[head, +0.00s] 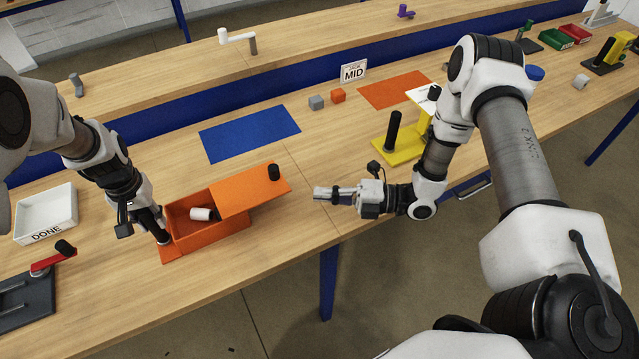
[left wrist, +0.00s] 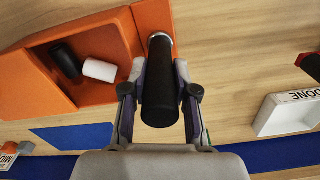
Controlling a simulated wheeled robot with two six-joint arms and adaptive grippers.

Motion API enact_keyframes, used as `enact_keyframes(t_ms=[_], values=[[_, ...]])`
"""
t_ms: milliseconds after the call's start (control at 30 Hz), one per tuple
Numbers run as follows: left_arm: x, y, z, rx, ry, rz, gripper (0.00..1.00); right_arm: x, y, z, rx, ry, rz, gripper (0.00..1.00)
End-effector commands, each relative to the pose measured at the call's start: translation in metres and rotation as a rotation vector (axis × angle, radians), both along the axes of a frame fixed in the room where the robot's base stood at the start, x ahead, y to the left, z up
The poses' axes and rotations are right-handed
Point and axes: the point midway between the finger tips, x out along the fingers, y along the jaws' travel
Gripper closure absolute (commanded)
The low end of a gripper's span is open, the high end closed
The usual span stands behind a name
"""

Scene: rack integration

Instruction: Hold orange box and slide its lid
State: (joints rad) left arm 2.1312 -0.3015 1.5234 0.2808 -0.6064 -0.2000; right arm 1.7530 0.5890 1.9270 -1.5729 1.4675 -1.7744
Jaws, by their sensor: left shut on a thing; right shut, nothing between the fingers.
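The orange box (head: 212,233) stands on the wooden table, partly open at its left side. Its orange lid (head: 240,192) is slid to the right, overhanging the box's right end, with a black knob (head: 274,172) on top. A white cylinder (head: 201,214) lies inside; the left wrist view shows a black cylinder (left wrist: 64,61) beside the white one (left wrist: 100,69). My left gripper (head: 160,228) is shut on the black upright handle (left wrist: 160,85) at the box's left end. My right gripper (head: 318,193) is shut and empty, to the right of the lid and apart from it.
A white DONE tray (head: 46,212) is at left, behind a dark fixture with a red lever (head: 48,262). A blue mat (head: 249,133) and orange mat (head: 394,89) lie behind. Small grey (head: 316,102) and orange (head: 338,95) cubes sit between them. A yellow stand (head: 400,150) is at right.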

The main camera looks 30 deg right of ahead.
Motion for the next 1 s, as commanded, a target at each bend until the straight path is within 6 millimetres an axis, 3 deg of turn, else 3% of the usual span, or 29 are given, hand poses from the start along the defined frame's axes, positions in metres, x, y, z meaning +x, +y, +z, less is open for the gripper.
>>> enact_keyframes(t_ms=[167,533,900,967,1000], values=[[0.0,0.0,0.0,0.0,-0.001,0.0,0.97,-0.01,-0.019,0.0,0.001,-0.001,-0.007,1.0],[0.0,0.0,0.0,0.0,-0.001,0.0,0.97,-0.055,-0.091,0.0,0.001,-0.003,-0.007,1.0],[0.0,0.0,0.0,0.0,-0.001,0.0,0.97,-0.064,-0.101,0.0,0.0,0.0,0.0,1.0],[0.0,0.0,0.0,0.0,-0.001,0.0,0.97,-0.063,-0.101,0.0,-0.001,0.0,0.0,0.82],[0.0,0.0,0.0,0.0,-0.001,0.0,0.97,-0.061,-0.102,0.0,-0.007,-0.002,-0.003,0.68]])
